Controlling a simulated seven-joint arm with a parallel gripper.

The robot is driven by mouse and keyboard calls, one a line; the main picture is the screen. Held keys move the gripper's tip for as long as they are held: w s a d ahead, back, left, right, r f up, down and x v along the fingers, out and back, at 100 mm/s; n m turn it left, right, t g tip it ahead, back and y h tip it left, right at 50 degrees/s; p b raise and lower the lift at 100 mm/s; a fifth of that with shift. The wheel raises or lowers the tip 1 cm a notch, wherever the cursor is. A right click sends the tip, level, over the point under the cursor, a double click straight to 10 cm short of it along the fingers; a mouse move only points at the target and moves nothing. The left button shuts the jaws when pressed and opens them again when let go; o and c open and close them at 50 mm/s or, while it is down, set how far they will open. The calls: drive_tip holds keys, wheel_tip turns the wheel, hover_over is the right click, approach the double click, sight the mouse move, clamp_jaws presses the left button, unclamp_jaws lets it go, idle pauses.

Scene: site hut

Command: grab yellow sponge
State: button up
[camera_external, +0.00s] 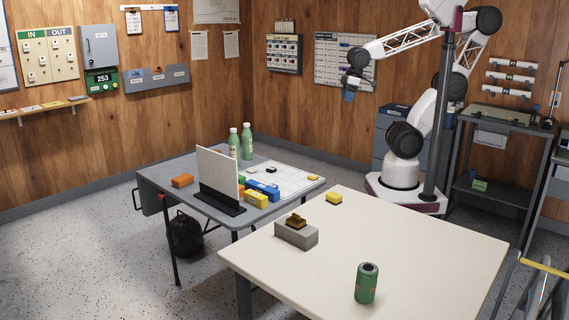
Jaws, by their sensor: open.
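A small yellow block (334,198), which looks like the sponge, lies on the cream table (420,245) near its far left edge. Another yellow block (256,199) lies on the grey folding table (200,208) beside blue blocks; at this size I cannot tell for sure which is a sponge. My gripper (349,94) is open and empty, high in the air near the back wall, well above and apart from both tables. Its fingertips are small and dark in this view.
A grey block with a brown-yellow piece on top (296,232) and a green can (366,283) stand on the cream table. A white upright panel (217,170), green bottles (247,141) and an orange block (182,180) stand on the folding table. The cream table's right side is clear.

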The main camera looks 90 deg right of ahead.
drive_tip(key=n+h, duration=1)
drive_tip(key=n, duration=0.9)
hover_over(339, 196)
drive_tip(key=d, duration=0.4)
wheel_tip(339, 196, down, 25)
drive_tip(key=s+a+f+n+t, duration=0.1)
drive_tip(key=a+f+n+t, duration=0.1)
drive_tip(key=a+f, duration=0.1)
drive_tip(key=s+a+f+n+t, duration=0.1)
drive_tip(key=a+f+n+t, duration=0.1)
drive_tip(key=a, duration=0.1)
drive_tip(key=s+a+f+n+t, duration=0.1)
drive_tip(key=a+f+n, duration=0.1)
drive_tip(key=a+f, duration=0.1)
drive_tip(key=shift+s+f+n+t+h, duration=0.25)
drive_tip(key=shift+f+n+t+h, duration=0.05)
drive_tip(key=shift+f+n+t, duration=0.1)
drive_tip(key=shift+x, duration=1.25)
drive_tip(key=shift+w+d, duration=0.1)
